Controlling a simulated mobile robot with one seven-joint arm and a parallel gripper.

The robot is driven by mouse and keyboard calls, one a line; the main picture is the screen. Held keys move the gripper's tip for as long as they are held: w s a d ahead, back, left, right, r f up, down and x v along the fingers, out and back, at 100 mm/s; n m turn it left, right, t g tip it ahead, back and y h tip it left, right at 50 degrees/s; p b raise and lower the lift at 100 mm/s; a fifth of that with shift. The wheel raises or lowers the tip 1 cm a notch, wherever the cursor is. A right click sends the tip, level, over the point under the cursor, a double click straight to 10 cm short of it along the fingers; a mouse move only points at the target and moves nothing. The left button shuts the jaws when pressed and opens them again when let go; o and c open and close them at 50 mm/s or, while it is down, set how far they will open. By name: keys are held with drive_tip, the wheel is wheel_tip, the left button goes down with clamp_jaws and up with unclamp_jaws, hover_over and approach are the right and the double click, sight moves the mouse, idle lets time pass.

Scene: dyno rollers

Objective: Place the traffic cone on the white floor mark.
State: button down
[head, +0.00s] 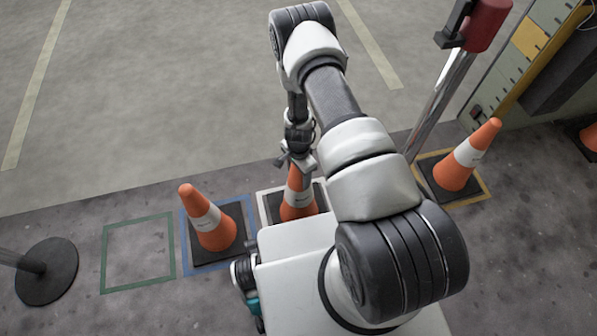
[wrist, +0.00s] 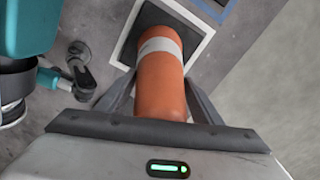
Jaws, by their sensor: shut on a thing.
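An orange traffic cone (head: 298,205) with a white band and a dark square base stands upright inside the white floor mark (head: 264,211). My gripper (head: 297,165) is at the cone's top from above, with its fingers on either side of it. In the wrist view the gripper (wrist: 163,95) is shut on the cone (wrist: 162,85). The cone's base lies within the white outline (wrist: 203,48) there and looks flat on the floor. Part of the mark and base is hidden behind my arm and body in the head view.
A second cone (head: 209,222) stands on a blue mark (head: 183,235) just left, and a third (head: 460,165) on a yellow mark (head: 484,184) at right. A green mark (head: 104,262) is empty. A post base (head: 50,280) stands far left. Open floor lies beyond.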

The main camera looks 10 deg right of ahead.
drive_tip(key=shift+f, duration=0.75)
drive_tip(key=c, duration=0.5)
unclamp_jaws()
drive_tip(key=shift+f, duration=0.15)
drive_tip(key=shift+c, duration=0.2)
